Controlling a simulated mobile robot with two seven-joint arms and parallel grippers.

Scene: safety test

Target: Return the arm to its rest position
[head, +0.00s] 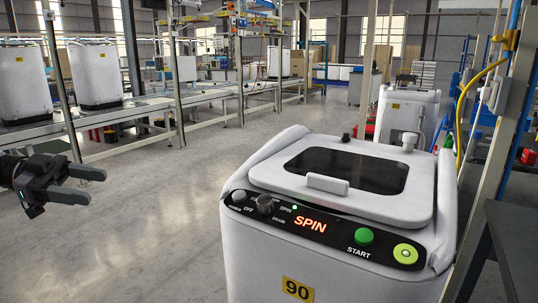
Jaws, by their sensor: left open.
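My left gripper (78,185) comes in at the left edge of the head view. Its two dark fingers with grey tips are spread apart and hold nothing. It hangs over open floor, well to the left of the white machine (240,262) and apart from it. The machine has a closed lid with a dark window, a lit red SPIN display (310,224), a dark knob (265,204), a green START button (364,236) and a yellow-green button (405,253). A yellow label reads 90. My right gripper is not in view.
A conveyor line (130,112) with white machine tubs (96,75) runs along the left and back. Another white machine (405,112) stands behind at the right. A metal post (497,160) with a yellow hose rises at the right. The grey floor (150,230) between gripper and machine is clear.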

